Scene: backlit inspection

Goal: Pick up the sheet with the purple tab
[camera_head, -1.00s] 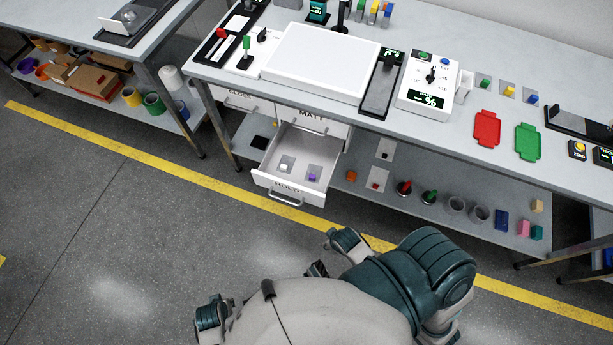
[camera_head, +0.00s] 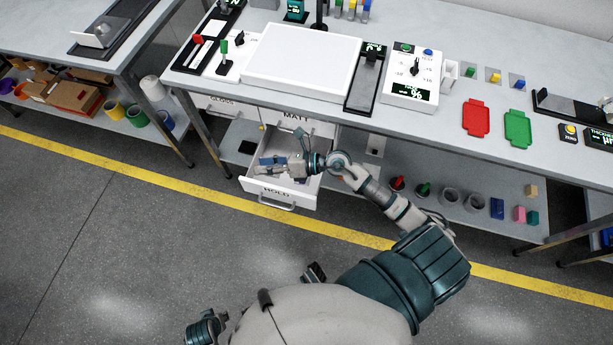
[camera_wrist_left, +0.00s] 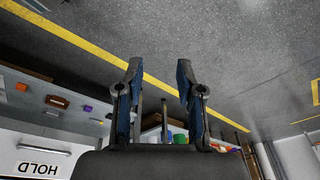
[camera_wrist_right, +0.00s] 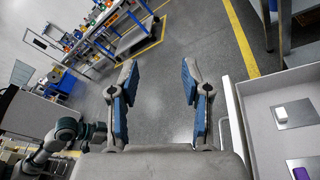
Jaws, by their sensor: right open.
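The sheet with the purple tab lies in the open drawer marked HOLD (camera_head: 277,193). In the right wrist view, its purple tab (camera_wrist_right: 300,173) shows at the bottom right, cut by the frame edge. A sheet with a white tab (camera_wrist_right: 294,114) lies beside it in the same drawer. My right gripper (camera_head: 276,152) is open over the drawer in the head view and hides most of the sheets. In the right wrist view its fingers (camera_wrist_right: 158,82) are spread with nothing between them, left of the drawer wall. My left gripper (camera_wrist_left: 157,80) is open and empty.
The bench top (camera_head: 430,128) overhangs the drawer, with a red tray (camera_head: 476,118) and a green tray (camera_head: 517,128) on it. The drawer marked MATT (camera_head: 297,121) sits above. A lower shelf (camera_head: 470,222) with blocks and cups runs to the right. The floor in front is open.

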